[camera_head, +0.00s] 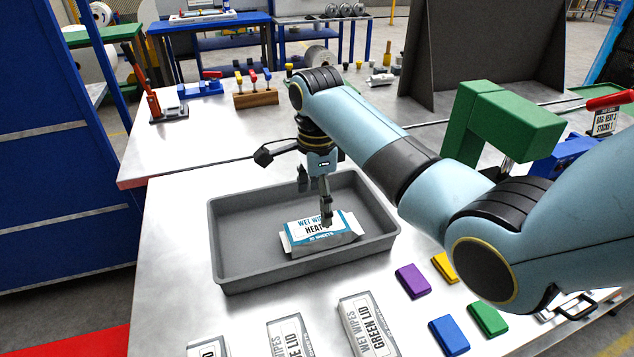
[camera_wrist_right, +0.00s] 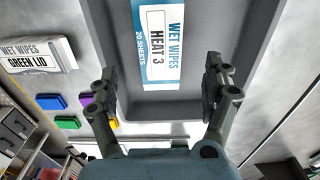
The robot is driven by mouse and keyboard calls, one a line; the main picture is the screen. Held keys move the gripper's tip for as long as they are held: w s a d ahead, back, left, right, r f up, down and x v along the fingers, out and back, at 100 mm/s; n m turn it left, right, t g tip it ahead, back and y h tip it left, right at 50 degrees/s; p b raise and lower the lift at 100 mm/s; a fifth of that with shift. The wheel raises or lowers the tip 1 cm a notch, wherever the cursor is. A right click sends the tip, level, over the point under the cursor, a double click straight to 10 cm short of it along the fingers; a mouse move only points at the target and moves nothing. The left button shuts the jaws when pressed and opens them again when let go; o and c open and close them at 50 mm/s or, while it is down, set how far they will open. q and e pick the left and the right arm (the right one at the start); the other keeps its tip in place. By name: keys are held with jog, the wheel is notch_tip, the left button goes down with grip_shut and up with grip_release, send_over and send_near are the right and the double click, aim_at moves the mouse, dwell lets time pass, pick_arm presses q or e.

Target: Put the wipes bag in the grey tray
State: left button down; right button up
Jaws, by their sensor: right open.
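The wipes bag (camera_head: 318,236), white and blue with a "HEAT 3" label, lies inside the grey tray (camera_head: 245,281), right of its middle. In the right wrist view the bag (camera_wrist_right: 160,40) lies just past the fingertips, with the tray (camera_wrist_right: 262,40) around it. My right gripper (camera_head: 314,203) is over the tray, pointing down at the bag. Its fingers (camera_wrist_right: 160,85) are spread apart with nothing between them. Whether a finger touches the bag is unclear. My left gripper is not in view.
Other wipes bags (camera_head: 367,325) lie in front of the tray. Purple (camera_head: 412,281), yellow (camera_head: 444,267), blue (camera_head: 449,335) and green (camera_head: 487,319) blocks lie to its right. A green press (camera_head: 500,125) stands at the right. The table left of the tray is clear.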

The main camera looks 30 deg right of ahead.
notch_tip(320, 180, up, 4)
jog(key=shift+r, duration=0.1)
dwell(0.6)
